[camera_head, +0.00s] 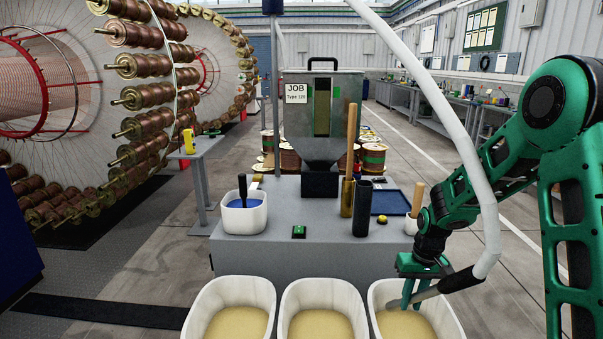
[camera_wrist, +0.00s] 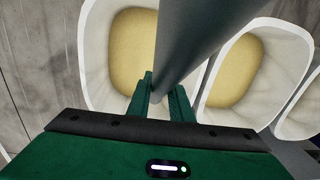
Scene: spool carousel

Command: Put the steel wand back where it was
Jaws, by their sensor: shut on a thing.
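The steel wand (camera_head: 428,293) is a grey tube with a black grip (camera_head: 461,279) that joins a thick white hose (camera_head: 486,200). My gripper (camera_head: 408,292) is shut on the wand over the right-hand white tub (camera_head: 380,297). The wand is held tilted, its grip end to the right and its other end toward the tub. In the wrist view the wand (camera_wrist: 205,42) runs between my green fingers (camera_wrist: 161,95), above two tubs of tan powder. A dark, upright, open-topped tube (camera_head: 362,208) stands on the grey bench (camera_head: 310,235).
The bench also holds a brass holder with a wooden handle (camera_head: 347,190), a white bin of blue material (camera_head: 244,214), a hopper (camera_head: 335,110), a blue tray (camera_head: 391,203) and a small white pot (camera_head: 411,225). The middle (camera_head: 325,285) and left (camera_head: 228,285) tubs stand in front.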

